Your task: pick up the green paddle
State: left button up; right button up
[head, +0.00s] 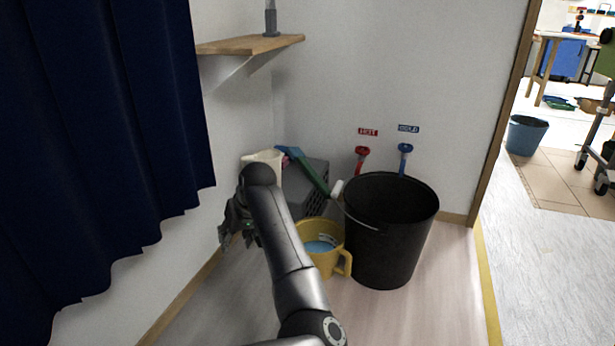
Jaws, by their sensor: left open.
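The green paddle (314,176) appears to be the long green piece with a bluish upper end, leaning slantwise over a grey crate (309,185) in the corner. Its lower end reaches toward the black bucket, and I cannot tell exactly where it rests. My left gripper (226,240) is open and hangs low near the left wall, left of the crate and apart from the paddle. My left forearm passes in front of part of the crate. My right gripper is not in view.
A black bucket (391,245) and a yellow jug (334,264) stand on the floor right of my arm. A white pitcher (266,157) is behind my wrist. A wooden shelf (250,44) juts from the wall above. A dark blue curtain (100,140) hangs at left.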

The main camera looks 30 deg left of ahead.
aim_at(296, 154)
jog(key=i+j, duration=0.1)
jog(key=i, duration=0.55)
jog(key=i+j, duration=0.1)
jog(key=i, duration=0.6)
jog(key=i+j, duration=0.15)
jog(key=i, duration=0.5)
